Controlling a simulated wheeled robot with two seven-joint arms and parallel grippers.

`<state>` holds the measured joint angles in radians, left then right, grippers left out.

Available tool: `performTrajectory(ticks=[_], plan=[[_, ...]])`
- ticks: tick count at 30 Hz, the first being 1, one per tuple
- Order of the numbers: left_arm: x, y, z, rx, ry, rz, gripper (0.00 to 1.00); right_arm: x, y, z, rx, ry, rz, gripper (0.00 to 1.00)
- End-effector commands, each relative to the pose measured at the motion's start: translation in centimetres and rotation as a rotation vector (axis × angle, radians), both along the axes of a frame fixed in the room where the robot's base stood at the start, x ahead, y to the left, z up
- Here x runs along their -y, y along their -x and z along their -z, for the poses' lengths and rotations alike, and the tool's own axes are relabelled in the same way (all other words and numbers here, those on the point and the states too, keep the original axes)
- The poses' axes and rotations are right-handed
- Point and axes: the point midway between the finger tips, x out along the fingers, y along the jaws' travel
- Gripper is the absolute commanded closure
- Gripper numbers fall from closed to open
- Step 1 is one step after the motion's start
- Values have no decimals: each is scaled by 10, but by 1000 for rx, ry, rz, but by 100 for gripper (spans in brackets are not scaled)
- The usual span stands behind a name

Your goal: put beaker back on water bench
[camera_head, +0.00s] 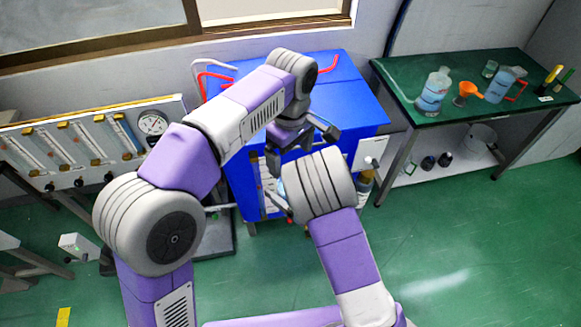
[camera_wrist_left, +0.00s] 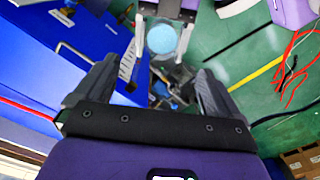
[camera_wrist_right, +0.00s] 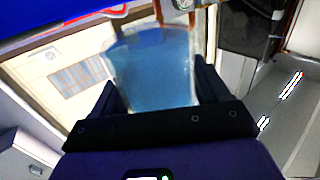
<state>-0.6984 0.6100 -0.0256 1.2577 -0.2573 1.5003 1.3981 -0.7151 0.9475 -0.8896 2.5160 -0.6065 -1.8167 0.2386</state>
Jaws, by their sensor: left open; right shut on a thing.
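A clear beaker with blue liquid (camera_wrist_right: 155,75) is between the fingers of my right gripper (camera_wrist_right: 152,92), which is shut on it. In the left wrist view the beaker's round blue top (camera_wrist_left: 161,39) shows between the right gripper's fingers. In the head view it is mostly hidden behind my right wrist. My left gripper (camera_head: 292,152) is open and empty, above and close to the right gripper, with the beaker beyond its fingers in its own view (camera_wrist_left: 158,75). A green-topped bench (camera_head: 405,75) stands at the right; I cannot tell for sure that it is the water bench.
The green bench holds a wash bottle (camera_head: 433,92), an orange funnel (camera_head: 467,89), another bottle (camera_head: 499,86) and small glassware, with bare top at its left end. A gauge panel (camera_head: 75,140) is at left. Green floor is open at lower right.

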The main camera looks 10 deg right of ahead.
Motion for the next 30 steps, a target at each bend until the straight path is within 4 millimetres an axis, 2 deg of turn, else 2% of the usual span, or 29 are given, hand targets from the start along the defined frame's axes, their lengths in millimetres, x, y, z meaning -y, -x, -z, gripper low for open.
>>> performTrajectory(ticks=[9, 15, 21, 30], plan=[[-1, 0, 62, -3, -2, 1, 3, 0, 0, 0, 2, -1, 0, 70], [-1, 0, 92, -3, -2, 1, 3, 0, 0, 0, 2, -1, 0, 70], [-1, 0, 104, -1, 1, 2, 3, 0, 0, -1, 2, -1, 0, 70], [-1, 0, 106, 0, 0, 1, 5, 0, 0, -1, 2, -1, 0, 70]])
